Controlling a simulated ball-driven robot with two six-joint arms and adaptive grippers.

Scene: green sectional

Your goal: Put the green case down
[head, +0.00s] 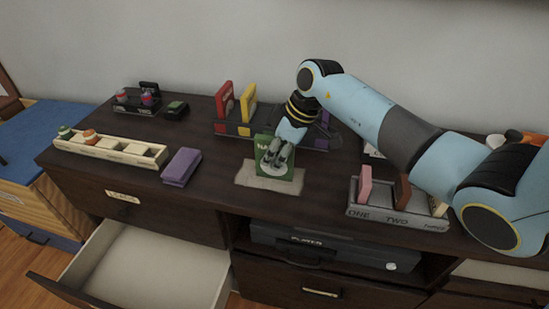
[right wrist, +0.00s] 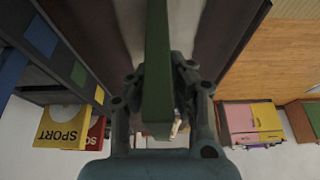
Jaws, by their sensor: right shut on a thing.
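The green case (head: 290,174) stands upright over a beige mat (head: 250,180) near the front of the dark dresser top. My right gripper (head: 275,154) is shut on it from the front and above. In the right wrist view the green case (right wrist: 157,70) is seen edge-on, between the two fingers of the gripper (right wrist: 160,100). I cannot tell whether its lower edge touches the mat. My left gripper is not in view.
A purple case (head: 181,167) lies left of the mat. Behind stands a rack with red (head: 225,101) and yellow (head: 248,103) cases. A grey rack (head: 397,216) is at right, a wooden tray (head: 112,148) at left. An open drawer (head: 145,268) juts out below.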

